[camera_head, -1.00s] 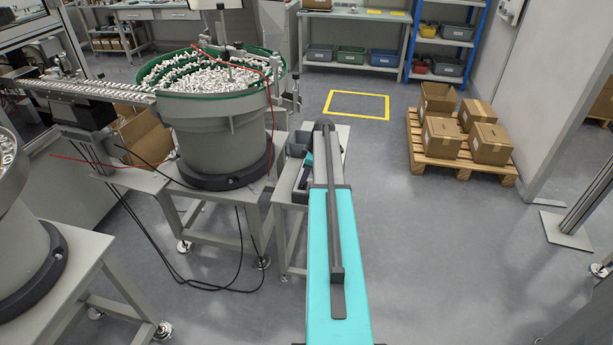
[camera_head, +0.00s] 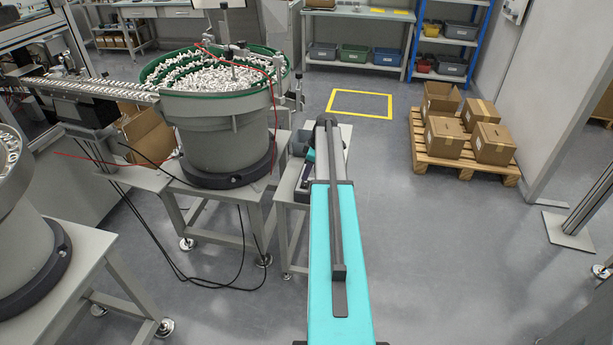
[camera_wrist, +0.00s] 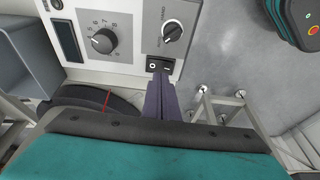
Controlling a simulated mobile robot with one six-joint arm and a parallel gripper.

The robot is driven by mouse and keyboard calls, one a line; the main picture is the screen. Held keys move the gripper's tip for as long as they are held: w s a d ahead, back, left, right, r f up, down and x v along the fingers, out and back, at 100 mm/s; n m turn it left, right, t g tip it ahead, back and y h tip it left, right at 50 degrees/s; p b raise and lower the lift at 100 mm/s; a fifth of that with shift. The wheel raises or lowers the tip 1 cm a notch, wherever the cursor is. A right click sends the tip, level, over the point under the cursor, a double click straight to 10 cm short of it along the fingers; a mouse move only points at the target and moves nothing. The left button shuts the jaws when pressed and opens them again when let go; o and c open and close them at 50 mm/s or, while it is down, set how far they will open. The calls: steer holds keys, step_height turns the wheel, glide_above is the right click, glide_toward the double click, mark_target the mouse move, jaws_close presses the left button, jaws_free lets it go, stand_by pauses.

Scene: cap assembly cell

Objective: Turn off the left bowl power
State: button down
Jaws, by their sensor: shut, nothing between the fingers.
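In the wrist view a pale control panel (camera_wrist: 125,62) carries a large grey dial (camera_wrist: 104,41), a smaller selector knob (camera_wrist: 172,31), and a black rocker switch (camera_wrist: 160,65) with white marks. My gripper (camera_wrist: 161,80) is shut and empty, its dark fingers pointing at the switch from below. The tips overlap or nearly reach the switch's lower edge; I cannot tell whether they touch. In the head view a feeder bowl with a green rim (camera_head: 218,115) holds many white parts. Another bowl (camera_head: 18,245) is cut off at the left edge. My fingers are hidden there.
A small table (camera_head: 283,205) stands beside the green-rimmed bowl, partly behind my arm. Black cables (camera_head: 190,280) hang to the floor. A pallet (camera_head: 460,165) with cardboard boxes stands at the right. The floor in front of it is clear.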

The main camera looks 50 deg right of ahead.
steer(key=w+d+b+v, duration=0.1)
steer(key=b+v, duration=0.1)
steer(key=v, duration=0.9)
steer(key=shift+w+d+r, duration=0.15)
steer(key=shift+d+r, duration=0.3)
